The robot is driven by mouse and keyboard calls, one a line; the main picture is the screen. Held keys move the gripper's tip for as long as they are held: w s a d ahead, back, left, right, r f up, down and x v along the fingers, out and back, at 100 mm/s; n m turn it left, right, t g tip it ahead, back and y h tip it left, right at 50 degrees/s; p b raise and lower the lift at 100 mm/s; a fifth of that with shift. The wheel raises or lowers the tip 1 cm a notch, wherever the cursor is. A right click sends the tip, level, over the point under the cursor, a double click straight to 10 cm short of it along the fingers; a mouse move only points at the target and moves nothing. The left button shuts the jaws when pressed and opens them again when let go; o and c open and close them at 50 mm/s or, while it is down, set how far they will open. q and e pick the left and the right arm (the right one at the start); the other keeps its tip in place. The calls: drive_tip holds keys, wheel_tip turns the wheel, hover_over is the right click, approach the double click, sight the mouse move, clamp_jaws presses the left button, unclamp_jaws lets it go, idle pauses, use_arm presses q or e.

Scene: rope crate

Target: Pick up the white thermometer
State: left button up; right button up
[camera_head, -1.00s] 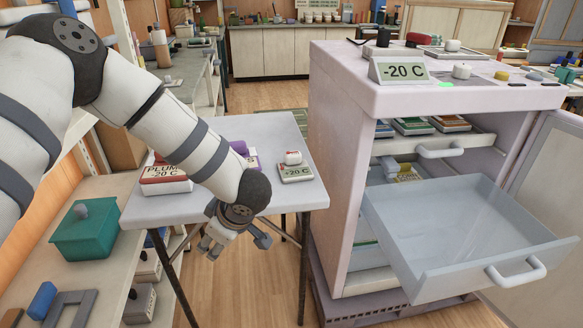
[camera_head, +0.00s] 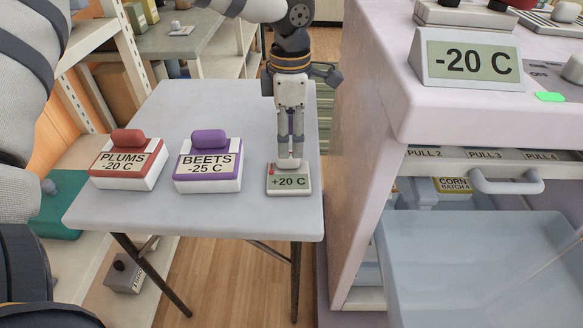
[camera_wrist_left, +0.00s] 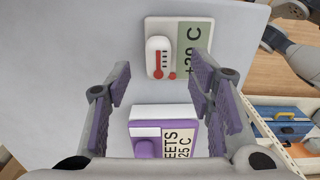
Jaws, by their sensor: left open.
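The white thermometer (camera_wrist_left: 159,58) is a rounded white body with a red thermometer picture, seen in the left wrist view. It stands on a pale base with a green "+20 C" display (camera_head: 289,182) at the right of the grey table. My left gripper (camera_head: 290,152) points down over it in the head view. Its fingers are open, with the thermometer beyond and roughly between the fingertips in the left wrist view. In the head view the fingers partly hide the thermometer, and I cannot tell whether they touch it. My right gripper is not in view.
A white and purple "BEETS" box (camera_head: 208,166) and a white and red "PLUMS" box (camera_head: 127,162) stand left on the grey table (camera_head: 190,217). The freezer (camera_head: 362,150) with its open drawer (camera_head: 470,225) is at the right. The table's front is clear.

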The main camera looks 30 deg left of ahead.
use_arm(q)
wheel_tip(320, 180, down, 6)
drive_tip(key=shift+a+r, duration=0.1)
drive_tip(key=shift+a, duration=0.05)
clamp_jaws()
drive_tip(key=shift+r, duration=0.15)
wheel_tip(320, 180, up, 10)
drive_tip(key=shift+f+p, duration=0.1)
drive_tip(key=shift+p, duration=0.2)
